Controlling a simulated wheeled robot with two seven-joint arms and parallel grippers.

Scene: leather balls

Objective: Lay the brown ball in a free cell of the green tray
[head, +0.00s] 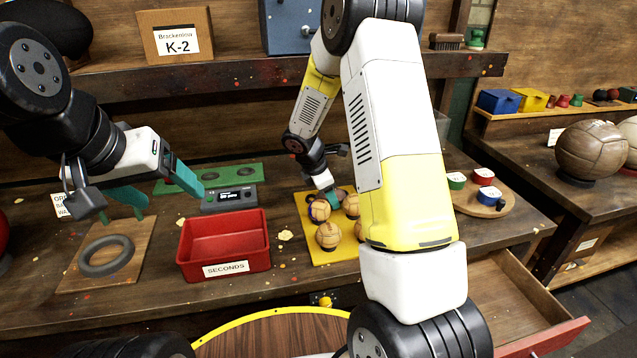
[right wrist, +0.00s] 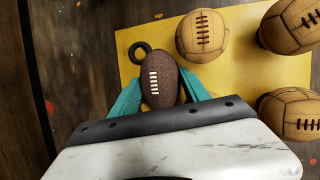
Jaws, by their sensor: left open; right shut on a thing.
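The brown ball (right wrist: 160,80) is dark, oval and white-laced. In the right wrist view it sits between the teal fingers of my right gripper (right wrist: 158,95), which is shut on it. I cannot tell how high it is above the yellow mat (right wrist: 240,75). In the head view my right gripper (head: 329,190) is over the yellow mat, and the ball is hard to make out. The green tray (head: 228,173) lies at the back, left of the mat, with dark round cells; its front is partly hidden. My left gripper (head: 155,190) is open and empty, left of the tray.
Tan balls (head: 328,236) stand on the yellow mat; a black ring (right wrist: 140,52) shows beside the brown ball. A grey box (head: 228,200) stands before the green tray. A red bin (head: 226,222) and a board with a ring (head: 106,256) are nearer. An open drawer (head: 515,290) juts out right.

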